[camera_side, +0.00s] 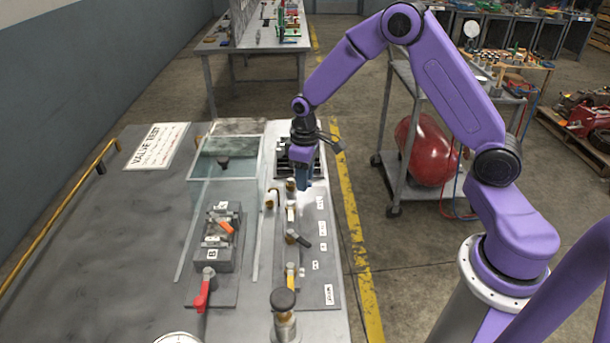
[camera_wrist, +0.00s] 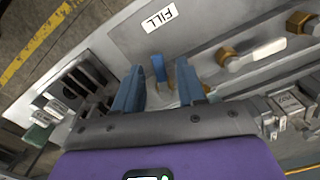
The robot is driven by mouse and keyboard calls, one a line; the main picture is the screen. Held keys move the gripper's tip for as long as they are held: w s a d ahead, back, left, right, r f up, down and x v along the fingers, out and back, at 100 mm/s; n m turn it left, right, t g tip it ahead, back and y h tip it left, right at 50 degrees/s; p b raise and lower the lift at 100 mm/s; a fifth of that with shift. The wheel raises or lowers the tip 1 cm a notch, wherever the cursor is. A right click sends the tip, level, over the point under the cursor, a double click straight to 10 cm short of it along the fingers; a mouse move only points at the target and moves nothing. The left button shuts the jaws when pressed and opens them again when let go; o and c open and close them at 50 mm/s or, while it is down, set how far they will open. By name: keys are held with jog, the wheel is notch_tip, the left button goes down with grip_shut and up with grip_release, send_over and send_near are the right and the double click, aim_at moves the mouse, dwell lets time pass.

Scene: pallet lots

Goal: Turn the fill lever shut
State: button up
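The fill lever has a blue handle (camera_wrist: 158,68) just below the FILL label (camera_wrist: 160,18) in the wrist view. A brass-coloured fitting shows partly beside it. My gripper (camera_wrist: 160,80) has its two blue fingers apart, one on each side of the handle, with visible gaps. In the side view my gripper (camera_side: 304,178) points down at the far end of the right-hand valve row. There the lever cannot be told apart from the fingers.
A silver lever with a brass fitting (camera_wrist: 252,54) is right of my gripper in the wrist view. In the side view, a black lever (camera_side: 299,239) and a yellow lever (camera_side: 291,276) lie nearer. A red lever (camera_side: 203,289) and clear panels stand left.

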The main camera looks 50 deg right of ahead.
grip_shut()
jog(key=m, duration=0.2)
jog(key=a+m, duration=0.1)
jog(key=m, duration=0.1)
jog(key=shift+s+a, duration=0.2)
jog(key=m, duration=0.1)
jog(key=a+m, duration=0.1)
jog(key=shift+m, duration=0.4)
jog(key=m, duration=0.1)
jog(key=a+m, duration=0.1)
jog(key=m, duration=0.1)
jog(key=shift+w+m, duration=0.2)
jog(key=shift+m, duration=0.1)
jog(key=shift+w+a+m, duration=0.2)
jog(key=shift+a+m, duration=0.1)
jog(key=shift+m, duration=0.6)
jog(key=shift+w+a+m, duration=0.2)
jog(key=shift+a+m, duration=0.05)
jog(key=shift+m, duration=0.65)
